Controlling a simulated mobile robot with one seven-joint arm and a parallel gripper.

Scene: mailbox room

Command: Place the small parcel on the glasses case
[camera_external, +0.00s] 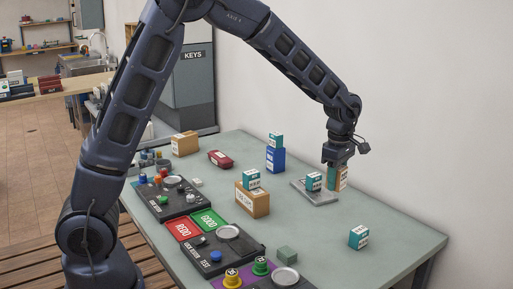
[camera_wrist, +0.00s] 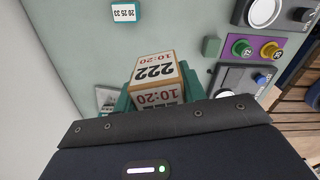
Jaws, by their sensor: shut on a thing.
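My gripper (camera_external: 338,160) is shut on a small brown cardboard parcel (camera_external: 341,181) with white labels. In the wrist view the parcel (camera_wrist: 157,78) shows "222" and "10:20" between my teal fingers (camera_wrist: 155,92). It is near the wall side of the table, beside a grey tray; I cannot tell whether its bottom touches the table. The red case (camera_external: 220,158), which looks like the glasses case, lies toward the back left of the table, well away from my gripper. It does not show in the wrist view.
The grey tray (camera_external: 323,198) carries a teal box (camera_external: 314,181). A blue box (camera_external: 275,159) and a brown box (camera_external: 252,200), each with a teal box on top, stand between my gripper and the red case. Another teal box (camera_external: 358,237) stands front right. Control panels line the left edge.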

